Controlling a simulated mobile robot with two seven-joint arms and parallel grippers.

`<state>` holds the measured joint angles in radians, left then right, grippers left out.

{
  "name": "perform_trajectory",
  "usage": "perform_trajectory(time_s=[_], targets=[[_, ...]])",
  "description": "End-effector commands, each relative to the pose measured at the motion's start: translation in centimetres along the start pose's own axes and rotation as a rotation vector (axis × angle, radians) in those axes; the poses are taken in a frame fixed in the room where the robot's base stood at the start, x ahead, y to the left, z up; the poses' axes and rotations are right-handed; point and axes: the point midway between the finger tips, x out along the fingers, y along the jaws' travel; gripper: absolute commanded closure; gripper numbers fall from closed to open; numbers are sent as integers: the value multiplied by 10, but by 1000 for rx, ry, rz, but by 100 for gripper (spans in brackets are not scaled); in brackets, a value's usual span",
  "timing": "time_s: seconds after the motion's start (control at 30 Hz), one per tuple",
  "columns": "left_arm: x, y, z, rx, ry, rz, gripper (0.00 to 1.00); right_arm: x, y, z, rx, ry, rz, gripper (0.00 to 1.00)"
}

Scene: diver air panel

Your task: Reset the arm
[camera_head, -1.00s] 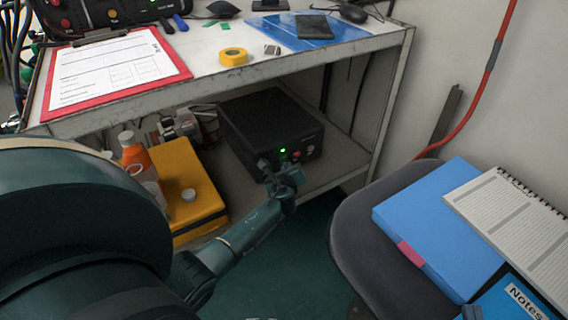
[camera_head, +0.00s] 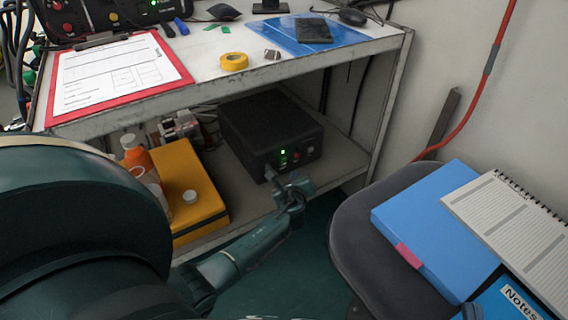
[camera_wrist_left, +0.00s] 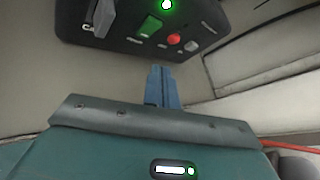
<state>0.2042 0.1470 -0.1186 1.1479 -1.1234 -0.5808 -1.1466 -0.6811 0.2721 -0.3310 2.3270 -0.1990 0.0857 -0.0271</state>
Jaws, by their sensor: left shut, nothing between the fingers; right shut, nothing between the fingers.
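My left gripper (camera_head: 287,187) is in front of the black box (camera_head: 255,128) on the lower shelf. Its fingers are closed together with nothing between them. In the left wrist view the blue fingers (camera_wrist_left: 162,87) point at the box's front panel (camera_wrist_left: 135,25), with a gap visible below the panel. The panel has a lit green light (camera_wrist_left: 166,5), a green rocker switch (camera_wrist_left: 150,27), a red button (camera_wrist_left: 174,39) and a grey lever-like part (camera_wrist_left: 103,18).
A yellow case (camera_head: 188,185) and an orange bottle (camera_head: 137,157) stand left of the box. The bench top (camera_head: 205,75) is above the box. A dark chair (camera_head: 355,235) with a blue folder (camera_head: 425,225) and notebook (camera_head: 515,225) stands right. Floor between shelf and chair is open.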

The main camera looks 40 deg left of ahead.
Motion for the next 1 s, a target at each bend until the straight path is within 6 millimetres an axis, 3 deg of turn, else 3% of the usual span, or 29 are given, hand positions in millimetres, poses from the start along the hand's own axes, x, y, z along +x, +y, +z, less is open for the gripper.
perform_trajectory(time_s=[0.2,0.77,0.87,1.0], targets=[[-16,-8,-8,0,1,0,100,1,1,-6,1,0,0,100],[-17,-10,-7,0,-1,0,100,1,2,-7,1,0,0,100],[-21,-16,5,0,-1,0,100,3,5,-21,1,1,0,100],[-36,-38,41,-1,-2,0,100,8,14,-64,1,1,1,100]])
